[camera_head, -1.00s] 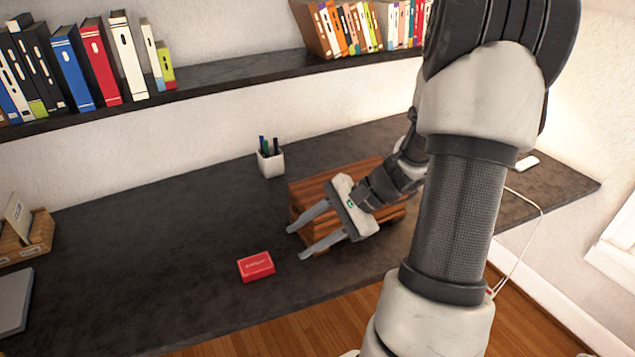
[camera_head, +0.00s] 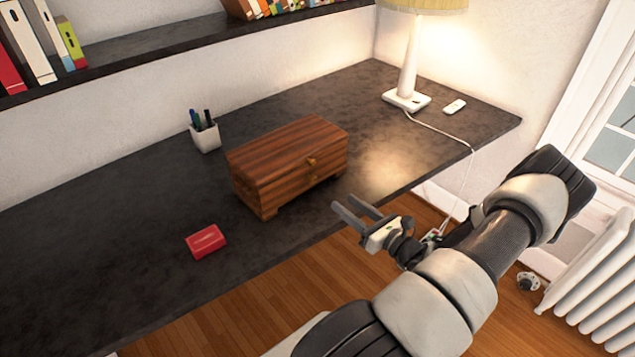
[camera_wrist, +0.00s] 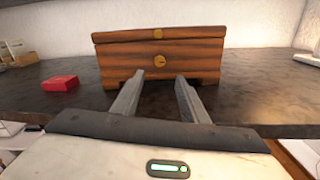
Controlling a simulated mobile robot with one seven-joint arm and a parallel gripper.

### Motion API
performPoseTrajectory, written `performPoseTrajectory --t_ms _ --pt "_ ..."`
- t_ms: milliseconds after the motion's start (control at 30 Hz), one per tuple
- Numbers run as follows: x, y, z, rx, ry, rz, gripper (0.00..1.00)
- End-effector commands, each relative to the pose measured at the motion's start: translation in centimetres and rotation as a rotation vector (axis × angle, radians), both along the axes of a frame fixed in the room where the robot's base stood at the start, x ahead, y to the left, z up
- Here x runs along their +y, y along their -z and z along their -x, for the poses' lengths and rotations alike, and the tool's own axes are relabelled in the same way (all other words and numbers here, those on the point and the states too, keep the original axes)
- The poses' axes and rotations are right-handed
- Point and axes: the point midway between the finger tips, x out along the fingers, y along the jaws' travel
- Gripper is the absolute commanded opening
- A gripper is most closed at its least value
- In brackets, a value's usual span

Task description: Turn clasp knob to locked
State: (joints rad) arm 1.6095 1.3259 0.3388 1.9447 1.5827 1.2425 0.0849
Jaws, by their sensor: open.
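A closed wooden box (camera_head: 272,165) with a striped brown lid sits on the dark desk. Its brass clasp knob (camera_head: 310,162) is on the front face, near the lid seam. In the wrist view the box (camera_wrist: 120,65) is straight ahead, with a round brass knob (camera_wrist: 159,61) on its front and a smaller brass piece (camera_wrist: 158,34) above at the lid edge. My gripper (camera_head: 348,208) is open and empty, in front of the box near the desk's front edge and apart from the box. In the wrist view its fingers (camera_wrist: 158,82) point towards the box, below the knob.
A red small box (camera_head: 206,241) lies on the desk left of the wooden box. A white pen cup (camera_head: 205,136) stands behind it. A lamp (camera_head: 408,98) and its cord are at the right. A white radiator (camera_head: 598,285) stands at far right.

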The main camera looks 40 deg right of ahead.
Motion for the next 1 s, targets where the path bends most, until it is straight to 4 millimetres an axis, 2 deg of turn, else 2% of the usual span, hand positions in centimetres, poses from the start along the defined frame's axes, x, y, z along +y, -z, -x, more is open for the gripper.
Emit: performPoseTrajectory --t_ms 33,300,500,700,1000 --pt "0.2 -0.1 -1.3 -0.003 -0.004 0.000 0.40" --pt "0.7 -0.1 -7.2 -0.001 -0.004 0.000 0.40" --pt "0.9 -0.1 -10.8 -0.001 -0.003 0.001 0.40" --pt "1.0 0.0 -12.7 0.000 -0.002 0.001 0.40" --pt "1.0 0.0 -13.0 0.001 -0.001 0.001 0.40"
